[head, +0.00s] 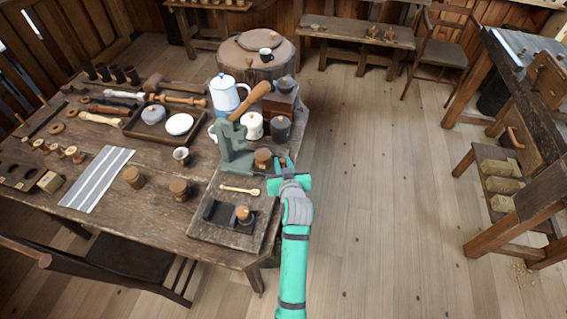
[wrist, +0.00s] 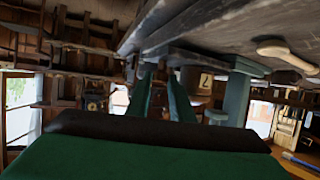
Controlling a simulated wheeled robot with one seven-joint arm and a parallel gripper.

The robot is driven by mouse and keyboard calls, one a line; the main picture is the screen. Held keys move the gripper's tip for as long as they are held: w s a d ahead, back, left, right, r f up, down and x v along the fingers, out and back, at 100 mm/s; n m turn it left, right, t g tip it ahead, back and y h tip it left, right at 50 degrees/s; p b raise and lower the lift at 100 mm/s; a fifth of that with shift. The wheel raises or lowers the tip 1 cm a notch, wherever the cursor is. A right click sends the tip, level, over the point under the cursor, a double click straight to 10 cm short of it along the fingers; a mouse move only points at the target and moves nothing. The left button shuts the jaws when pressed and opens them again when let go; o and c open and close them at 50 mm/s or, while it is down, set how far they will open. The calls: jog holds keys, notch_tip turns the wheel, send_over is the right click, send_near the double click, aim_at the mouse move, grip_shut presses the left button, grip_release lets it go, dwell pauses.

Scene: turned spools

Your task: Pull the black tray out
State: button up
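The black tray (head: 218,212) lies on a dark wooden board (head: 203,234) at the table's front right corner. A small wooden piece (head: 244,213) stands at its right end. My gripper (head: 284,163) is beyond the table's right edge, up and right of the tray and apart from it. In the wrist view my gripper's two green fingers (wrist: 161,85) point ahead with a gap between them, and nothing shows held. The tray is not clearly told apart in the wrist view.
A grey-green stand (head: 235,150) with a wooden handle rises behind the board. A wooden pot (head: 263,158) stands near my gripper. The floor (head: 375,210) to the right is clear.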

jog(key=shift+o, duration=0.4)
jog(key=shift+s+r, duration=0.1)
jog(key=shift+s, duration=0.15)
jog(key=v, duration=1)
jog(key=shift+s, duration=0.2)
jog(key=shift+d, duration=0.1)
